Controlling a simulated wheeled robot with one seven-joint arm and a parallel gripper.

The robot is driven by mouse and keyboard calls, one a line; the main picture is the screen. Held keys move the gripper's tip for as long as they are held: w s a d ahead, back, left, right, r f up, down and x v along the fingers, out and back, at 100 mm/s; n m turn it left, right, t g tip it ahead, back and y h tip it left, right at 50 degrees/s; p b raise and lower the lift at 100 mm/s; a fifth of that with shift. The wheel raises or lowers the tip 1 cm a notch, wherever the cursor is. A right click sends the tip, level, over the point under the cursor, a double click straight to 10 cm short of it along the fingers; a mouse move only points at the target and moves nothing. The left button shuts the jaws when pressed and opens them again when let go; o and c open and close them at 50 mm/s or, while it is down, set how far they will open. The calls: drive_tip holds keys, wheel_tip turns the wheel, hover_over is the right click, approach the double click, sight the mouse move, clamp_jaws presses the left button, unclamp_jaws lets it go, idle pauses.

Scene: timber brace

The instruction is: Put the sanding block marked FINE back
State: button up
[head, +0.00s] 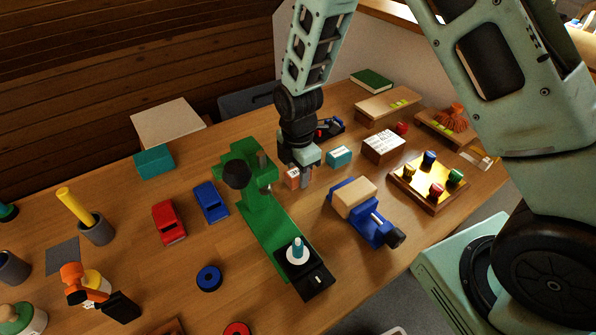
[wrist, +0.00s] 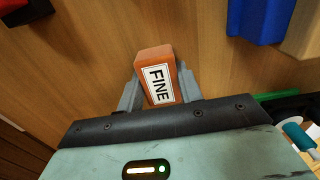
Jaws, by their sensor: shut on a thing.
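The orange sanding block (wrist: 155,60) carries a white label reading FINE in the wrist view. My gripper (wrist: 160,88) is shut on it, with one grey finger on each side. In the head view the orange block (head: 292,178) shows beneath my gripper (head: 300,172), just right of the green machine's upper part. I cannot tell whether the block touches the table or hangs a little above it. A teal block (head: 339,156) with a white label stands close by on the right; its label is too small to read.
The green machine (head: 262,208) stands close on the left. A blue vise (head: 373,228) holding a wooden piece is at front right. A white-topped box (head: 384,147) and a tray with coloured spools (head: 428,192) lie right. Bare table lies between the machine and vise.

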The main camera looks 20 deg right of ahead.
sight(298, 171)
drive_tip(key=shift+f, duration=0.2)
drive_tip(key=o, duration=1)
drive_tip(key=shift+c, duration=0.2)
wheel_tip(298, 171, up, 11)
drive_tip(key=s+a+r+m, duration=0.2)
drive_tip(key=s+r+m, duration=0.1)
drive_tip(key=s, duration=0.5)
drive_tip(key=s+a+r+m, duration=0.2)
drive_tip(key=s+m, duration=0.3)
drive_tip(key=s, duration=0.3)
drive_tip(key=s+a+r+m, duration=0.2)
drive_tip(key=s+r+m, duration=0.2)
drive_tip(key=s, duration=0.5)
drive_tip(key=shift+m+y, duration=0.3)
drive_tip(key=shift+a, duration=0.1)
